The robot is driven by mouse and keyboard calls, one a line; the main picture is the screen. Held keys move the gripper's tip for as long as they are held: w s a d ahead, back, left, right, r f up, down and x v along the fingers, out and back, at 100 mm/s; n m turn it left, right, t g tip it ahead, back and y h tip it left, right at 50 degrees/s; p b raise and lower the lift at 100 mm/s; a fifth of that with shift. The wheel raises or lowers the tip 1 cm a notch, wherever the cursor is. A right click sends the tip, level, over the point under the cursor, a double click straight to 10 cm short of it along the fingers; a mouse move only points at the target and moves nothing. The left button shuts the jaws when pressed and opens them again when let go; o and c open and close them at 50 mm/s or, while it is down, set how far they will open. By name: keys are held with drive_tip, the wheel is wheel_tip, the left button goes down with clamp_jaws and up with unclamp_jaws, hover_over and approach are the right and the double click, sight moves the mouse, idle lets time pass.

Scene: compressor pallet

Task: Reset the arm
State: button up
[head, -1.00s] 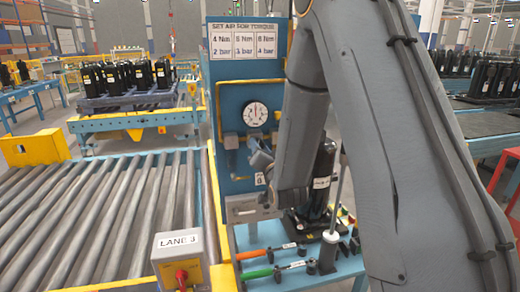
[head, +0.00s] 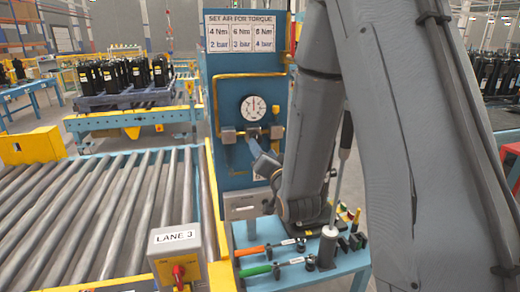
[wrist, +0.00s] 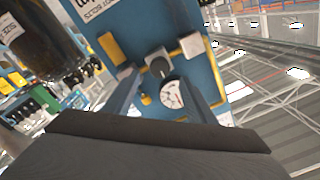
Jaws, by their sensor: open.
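My gripper (head: 263,160) is in front of the blue air panel (head: 232,172), below its gauge, and is partly hidden by my wrist in the head view. In the wrist view its two fingers (wrist: 165,97) stand apart with nothing held between them. The round white gauge (head: 253,108) and a dark knob (wrist: 158,66) on the panel show beyond the gap between the fingers. My arm crosses the right half of the head view, bent down towards the panel.
A black compressor (wrist: 42,40) is close by in the wrist view. A roller conveyor (head: 95,215) and LANE 3 switch box (head: 178,258) lie left.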

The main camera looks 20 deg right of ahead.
drive_tip(key=shift+s, duration=0.7)
drive_tip(key=s+f+n+g, duration=0.4)
drive_tip(key=s+f+g, duration=0.45)
drive_tip(key=f, duration=0.25)
drive_tip(key=s+f+n+g, duration=0.1)
drive_tip(key=s+n+g, duration=0.2)
drive_tip(key=s+g, duration=0.6)
drive_tip(key=s, duration=0.8)
drive_tip(key=shift+s+a+f, duration=0.15)
drive_tip(key=shift+s+f, duration=0.15)
drive_tip(key=shift+f, duration=0.05)
idle(0.6)
